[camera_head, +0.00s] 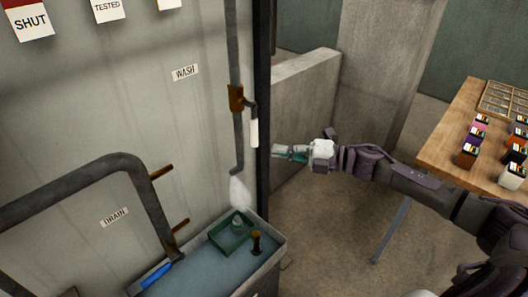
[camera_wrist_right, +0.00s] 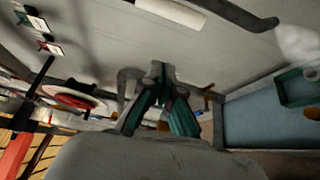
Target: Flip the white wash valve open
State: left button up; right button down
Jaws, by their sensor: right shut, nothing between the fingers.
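The white wash valve handle (camera_head: 254,133) hangs straight down beside the vertical pipe, joined to a brown valve body (camera_head: 236,98) near the WASH label (camera_head: 185,72). A pale plume (camera_head: 240,192) shows below the pipe's spout (camera_head: 237,170). My right gripper (camera_head: 276,153) is to the right of the handle and slightly lower in the picture, apart from it. Its fingers (camera_wrist_right: 157,72) are shut and empty. A white bar that looks like the handle (camera_wrist_right: 172,12) shows at the top of the right wrist view. My left gripper is out of view.
A basin (camera_head: 205,268) below holds a green tray (camera_head: 232,232) and a brown-handled object (camera_head: 256,243). A dark post (camera_head: 263,100) stands just right of the handle. A bent DRAIN pipe (camera_head: 70,185) is at left. A wooden table (camera_head: 450,135) with small boxes is at right.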

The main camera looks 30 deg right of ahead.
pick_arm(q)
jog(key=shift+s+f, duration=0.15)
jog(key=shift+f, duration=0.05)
pick_arm(e)
jog(key=shift+v, duration=0.75)
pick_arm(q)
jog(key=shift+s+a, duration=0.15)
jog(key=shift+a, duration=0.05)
pick_arm(e)
jog(key=shift+s, duration=0.1)
